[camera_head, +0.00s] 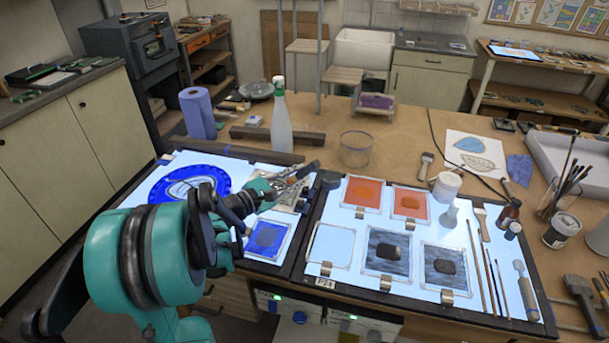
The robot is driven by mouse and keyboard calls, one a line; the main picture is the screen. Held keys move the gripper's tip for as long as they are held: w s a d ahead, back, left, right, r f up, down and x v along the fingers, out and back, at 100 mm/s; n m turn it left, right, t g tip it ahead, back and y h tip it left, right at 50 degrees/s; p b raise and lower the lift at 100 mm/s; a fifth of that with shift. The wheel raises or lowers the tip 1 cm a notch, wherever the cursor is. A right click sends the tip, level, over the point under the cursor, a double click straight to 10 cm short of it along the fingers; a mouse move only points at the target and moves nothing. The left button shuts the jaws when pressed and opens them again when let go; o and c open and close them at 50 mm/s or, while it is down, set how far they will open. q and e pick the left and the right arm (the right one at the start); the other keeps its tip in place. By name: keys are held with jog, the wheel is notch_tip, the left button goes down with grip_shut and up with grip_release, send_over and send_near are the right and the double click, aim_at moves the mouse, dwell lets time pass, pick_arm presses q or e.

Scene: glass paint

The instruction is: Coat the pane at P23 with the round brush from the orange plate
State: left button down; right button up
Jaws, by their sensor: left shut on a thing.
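My left gripper (290,182) reaches over the left light table, above the blue pane (267,240). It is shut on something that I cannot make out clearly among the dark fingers. Two orange plates (365,192) (411,203) lie at the back of the right light table. In front of them are a clear, pale pane (330,242) and two grey streaked panes (388,252) (443,267) with dark patches. A small label (324,283) below the clear pane seems to read P24; I see no readable P23. Thin brushes (491,280) lie at the right. My right gripper is out of view.
A brush jar (560,199) and small bottles (509,213) stand at the right. A round blue glass piece (165,190) lies left of my gripper.

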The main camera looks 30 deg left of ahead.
pick_arm(q)
notch_tip(320, 180, down, 3)
jog(key=shift+r+b, duration=0.1)
jog(key=shift+b, duration=0.55)
jog(key=w+a+p, duration=0.1)
jog(key=w, duration=0.4)
jog(key=s+a+b, duration=0.1)
jog(key=s+a, duration=0.7)
jog(key=a, duration=0.3)
jog(key=shift+r, duration=0.25)
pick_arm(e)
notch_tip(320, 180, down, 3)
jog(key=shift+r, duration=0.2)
pick_arm(q)
jog(key=shift+b, duration=0.35)
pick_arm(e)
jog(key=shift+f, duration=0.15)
pick_arm(q)
jog(key=shift+f, duration=0.2)
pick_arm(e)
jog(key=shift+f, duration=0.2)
pick_arm(q)
jog(key=shift+f+b, duration=0.25)
jog(key=shift+b, duration=0.1)
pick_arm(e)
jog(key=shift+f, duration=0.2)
pick_arm(q)
jog(key=shift+w+d, duration=0.1)
